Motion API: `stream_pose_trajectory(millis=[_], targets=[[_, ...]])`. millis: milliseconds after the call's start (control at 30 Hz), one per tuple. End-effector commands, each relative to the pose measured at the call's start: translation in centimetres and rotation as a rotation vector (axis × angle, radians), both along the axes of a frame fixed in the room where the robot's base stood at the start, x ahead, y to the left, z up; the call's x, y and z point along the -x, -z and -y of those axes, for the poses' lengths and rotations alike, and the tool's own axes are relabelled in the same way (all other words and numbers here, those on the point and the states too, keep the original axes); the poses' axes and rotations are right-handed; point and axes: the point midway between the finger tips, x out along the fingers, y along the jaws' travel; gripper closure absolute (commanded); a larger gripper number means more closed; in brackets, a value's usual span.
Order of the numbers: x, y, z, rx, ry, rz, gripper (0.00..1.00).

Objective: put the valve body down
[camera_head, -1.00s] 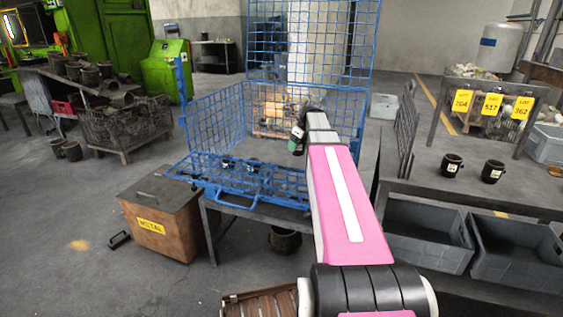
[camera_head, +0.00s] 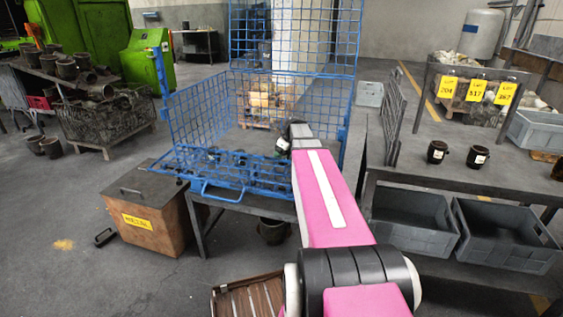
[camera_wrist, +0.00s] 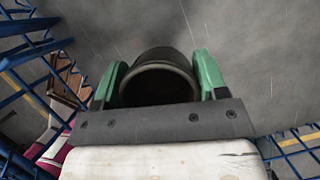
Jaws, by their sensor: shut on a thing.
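The valve body (camera_wrist: 158,80) is a dark, hollow cylinder whose round open end faces the wrist camera. My gripper (camera_wrist: 160,72) has its two green fingers on either side of it and is shut on it. In the head view, my arm reaches over the blue wire-mesh crate (camera_head: 224,186), and my gripper (camera_head: 283,144) is small and mostly hidden behind the arm's end. The crate's blue mesh (camera_wrist: 28,75) also shows at both sides of the wrist view, with grey surface below the valve body. I cannot tell whether the valve body touches anything beneath.
Several dark parts lie inside the crate, near its front. The crate has tall mesh walls and stands on a dark table. At the right, two dark cups (camera_head: 437,152) stand on a bench above grey bins (camera_head: 505,235).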

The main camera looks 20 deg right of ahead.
Motion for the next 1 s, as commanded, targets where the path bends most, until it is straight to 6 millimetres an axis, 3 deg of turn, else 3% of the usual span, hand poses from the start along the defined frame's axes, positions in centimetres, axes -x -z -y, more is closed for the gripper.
stream_pose_trajectory(millis=[367, 767, 800, 833, 867, 1000], targets=[[0.0, 3.6, 0.0, 0.000, 0.000, 0.000, 0.76], [0.0, 4.1, 0.0, -0.001, 0.000, 0.001, 0.76], [0.0, 4.1, 0.0, 0.000, 0.000, 0.000, 0.27], [0.0, 4.1, 0.0, 0.000, 0.000, 0.000, 0.18], [0.0, 4.1, 0.0, 0.000, 0.000, 0.000, 0.08], [0.0, 4.1, 0.0, 0.000, 0.000, 0.000, 0.08]])
